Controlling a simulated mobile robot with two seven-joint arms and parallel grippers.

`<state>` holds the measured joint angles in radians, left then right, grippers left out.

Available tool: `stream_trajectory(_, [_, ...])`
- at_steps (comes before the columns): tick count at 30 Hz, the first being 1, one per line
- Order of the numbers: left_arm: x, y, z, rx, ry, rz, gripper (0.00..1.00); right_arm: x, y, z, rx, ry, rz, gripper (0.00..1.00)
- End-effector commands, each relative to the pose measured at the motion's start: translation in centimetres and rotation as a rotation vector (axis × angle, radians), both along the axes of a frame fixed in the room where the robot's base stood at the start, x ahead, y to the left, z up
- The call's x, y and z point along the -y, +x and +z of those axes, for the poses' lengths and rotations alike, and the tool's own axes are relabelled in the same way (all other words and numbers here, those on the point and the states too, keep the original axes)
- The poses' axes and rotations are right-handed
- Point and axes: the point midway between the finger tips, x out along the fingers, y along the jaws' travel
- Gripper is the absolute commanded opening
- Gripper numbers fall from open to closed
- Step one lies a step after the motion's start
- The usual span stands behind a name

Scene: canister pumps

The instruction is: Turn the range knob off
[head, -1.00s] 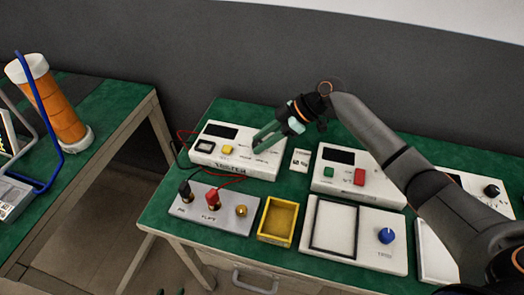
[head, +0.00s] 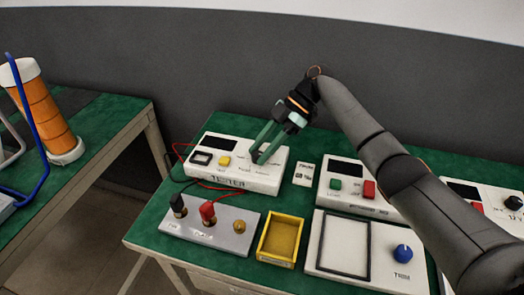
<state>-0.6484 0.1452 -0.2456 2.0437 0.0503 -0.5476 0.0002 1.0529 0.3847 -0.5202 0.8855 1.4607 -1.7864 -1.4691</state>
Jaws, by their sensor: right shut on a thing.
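The white tester box (head: 230,180) stands at the back left of the green table, with a dark display, a yellow button (head: 224,160) and a range dial area on its right half. My right gripper (head: 262,156) reaches down to that right half, its green fingers closed around the range knob. The knob is mostly hidden between the fingertips, so its pointer position cannot be read. My left gripper is not in view.
In front stand a grey panel (head: 195,238) with black, red and brass terminals, a yellow tray (head: 281,242) and a white box with a blue knob (head: 402,253). A box with green and red buttons (head: 352,205) stands right. Red and black leads run beside the tester.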

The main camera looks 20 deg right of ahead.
Motion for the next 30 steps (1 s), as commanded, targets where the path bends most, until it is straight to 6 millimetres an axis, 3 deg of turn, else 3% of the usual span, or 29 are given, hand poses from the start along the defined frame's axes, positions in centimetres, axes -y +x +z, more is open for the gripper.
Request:
stream_trajectory(8, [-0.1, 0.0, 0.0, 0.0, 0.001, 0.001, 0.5, 0.0, -0.1, -0.2, -0.003, -0.004, 0.002, 0.0])
stream_trajectory(9, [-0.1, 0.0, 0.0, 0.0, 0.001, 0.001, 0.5, 0.0, -0.1, -0.2, -0.003, -0.004, 0.002, 0.42])
stream_trajectory(16, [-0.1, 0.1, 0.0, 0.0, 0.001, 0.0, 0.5, 0.0, 0.0, -0.1, -0.002, -0.002, 0.001, 0.68])
stream_trajectory(25, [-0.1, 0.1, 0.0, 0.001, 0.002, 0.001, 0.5, 0.1, 0.0, 0.1, 0.0, -0.001, 0.0, 0.69])
stream_trajectory(30, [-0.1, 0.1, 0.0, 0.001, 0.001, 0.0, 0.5, 1.4, 0.4, 1.5, 0.002, -0.001, -0.002, 0.69])
